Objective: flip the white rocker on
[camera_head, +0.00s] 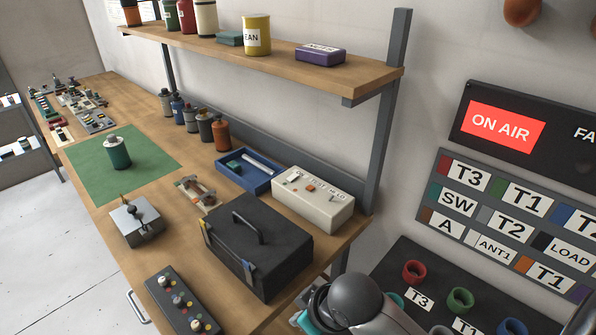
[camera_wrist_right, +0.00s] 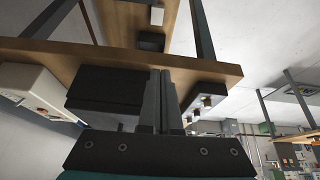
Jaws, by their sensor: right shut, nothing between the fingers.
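I cannot make out a clear white rocker in either view. A cream control box (camera_head: 312,198) sits on the bench's right end, with an orange rocker-like part (camera_head: 309,187) and small dark controls on top. It also shows at the left of the wrist view (camera_wrist_right: 38,88). A black control panel (camera_head: 180,302) with several coloured buttons and pale knobs lies at the bench's front edge. My right gripper (camera_wrist_right: 160,74) is shut and empty, its fingers together in front of the bench in the wrist view. Its fingertips do not show in the head view. My left gripper is out of view.
A black toolbox (camera_head: 258,247) with a raised handle stands between the cream box and the panel. A blue tray (camera_head: 245,171) lies behind it. A shelf (camera_head: 270,57) overhangs the bench, with a grey post (camera_head: 388,110) at its right end. A green mat (camera_head: 85,160) is farther left.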

